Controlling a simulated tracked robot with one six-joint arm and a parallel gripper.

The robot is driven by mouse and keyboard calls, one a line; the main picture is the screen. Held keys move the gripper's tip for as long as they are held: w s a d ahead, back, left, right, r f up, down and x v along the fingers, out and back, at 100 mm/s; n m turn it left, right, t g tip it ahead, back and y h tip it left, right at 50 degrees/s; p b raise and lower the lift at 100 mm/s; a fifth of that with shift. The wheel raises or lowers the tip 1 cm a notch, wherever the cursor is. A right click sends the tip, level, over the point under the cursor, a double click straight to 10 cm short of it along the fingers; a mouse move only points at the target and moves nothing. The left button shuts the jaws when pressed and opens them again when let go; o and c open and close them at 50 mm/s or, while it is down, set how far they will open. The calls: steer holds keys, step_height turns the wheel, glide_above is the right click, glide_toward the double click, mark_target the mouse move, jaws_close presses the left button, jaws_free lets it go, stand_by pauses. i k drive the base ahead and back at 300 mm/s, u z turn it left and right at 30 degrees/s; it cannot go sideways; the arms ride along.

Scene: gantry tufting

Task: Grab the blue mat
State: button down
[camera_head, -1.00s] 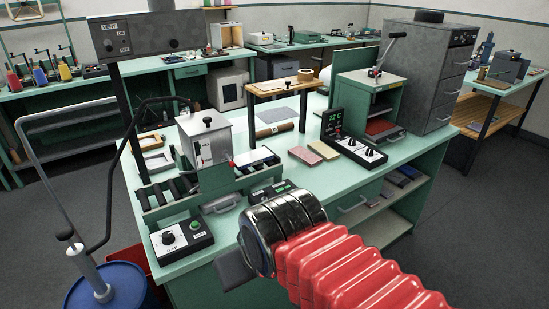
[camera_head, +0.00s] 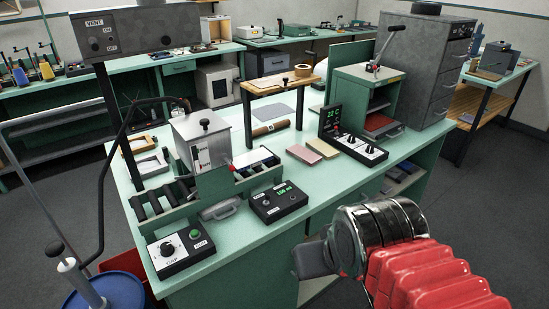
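Small dark bluish pieces (camera_head: 396,178) also sit on the shelf under the bench's right side. My gripper (camera_head: 316,260) shows as a dark grey block at the end of my red-sleeved arm, at the bench's near edge, well apart from the mat. Its fingers cannot be made out.
Control boxes (camera_head: 180,252) and a roller machine (camera_head: 160,195) crowd the bench's near left. A pink pad (camera_head: 304,154) and a beige pad (camera_head: 322,147) lie mid-bench beside a black control panel (camera_head: 350,142). A blue drum (camera_head: 110,292) stands at lower left.

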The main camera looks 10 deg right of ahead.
mark_target(244, 162)
steer(key=z, duration=1.1)
steer(key=k, duration=1.1)
steer(key=u, duration=0.85)
steer(key=i, duration=1)
steer(key=u, duration=0.05)
